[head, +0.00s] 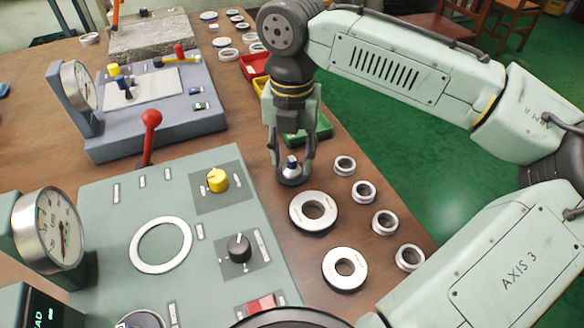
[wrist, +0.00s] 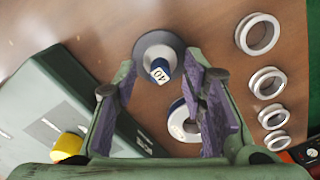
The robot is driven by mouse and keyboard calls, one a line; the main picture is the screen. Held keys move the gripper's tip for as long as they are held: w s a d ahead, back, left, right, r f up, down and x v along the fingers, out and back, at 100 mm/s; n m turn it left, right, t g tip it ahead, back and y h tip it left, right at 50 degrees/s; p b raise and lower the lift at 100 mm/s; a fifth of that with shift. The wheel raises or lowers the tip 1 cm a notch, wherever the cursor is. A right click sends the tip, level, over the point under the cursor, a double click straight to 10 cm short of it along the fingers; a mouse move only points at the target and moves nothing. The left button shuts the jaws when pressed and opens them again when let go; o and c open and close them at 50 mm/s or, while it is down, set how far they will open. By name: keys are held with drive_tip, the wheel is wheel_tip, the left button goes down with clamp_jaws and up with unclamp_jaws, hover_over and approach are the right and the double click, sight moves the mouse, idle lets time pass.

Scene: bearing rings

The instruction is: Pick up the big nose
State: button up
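A round grey nose piece (head: 290,178) stands on the wooden table, with a wide dark flange and a small blue and white top. In the wrist view its top (wrist: 160,71) is marked 40. I see no other such piece clearly, so I cannot compare its size. My gripper (head: 292,158) points down over it with fingers apart, one on each side. In the wrist view the fingertips (wrist: 158,65) show a gap on both sides of the knob. The flange's lower edge is partly hidden in the head view.
Two large flat rings (head: 313,212) (head: 344,268) and a row of small rings (head: 364,191) lie near the table's right edge. A green panel (head: 110,215) with knobs stands left.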

clamp_jaws()
idle(0.4)
idle(0.4)
